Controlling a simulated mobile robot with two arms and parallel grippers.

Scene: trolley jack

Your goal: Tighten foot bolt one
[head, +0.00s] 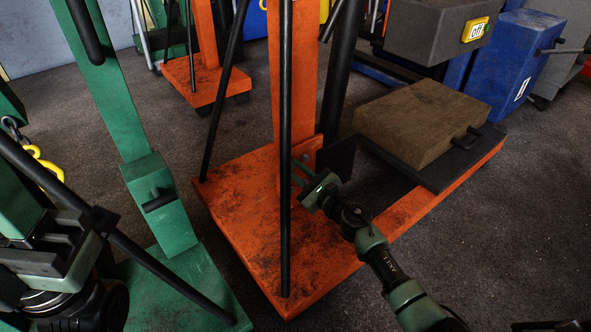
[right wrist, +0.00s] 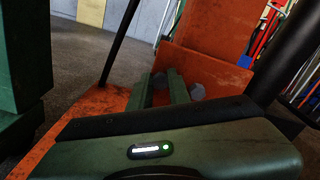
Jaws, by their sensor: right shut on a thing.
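The orange trolley jack column (head: 283,90) stands on a worn orange base (head: 240,205). An orange bracket plate (head: 310,150) joins the column's foot to the base. My right gripper (head: 300,172) reaches in low from the right to this plate. In the right wrist view its two green fingers (right wrist: 160,90) are shut on a small grey foot bolt (right wrist: 160,80) at the orange plate. Another round grey bolt head (right wrist: 197,92) shows just right of the fingers. My left gripper (head: 60,235) is at the lower left, away from the column; its jaw opening is unclear.
A brown block (head: 415,115) lies on a black plate over the base's right leg. A green stand (head: 165,215) is at the left, near a yellow hook (head: 40,165). Dark floor is free at the lower right.

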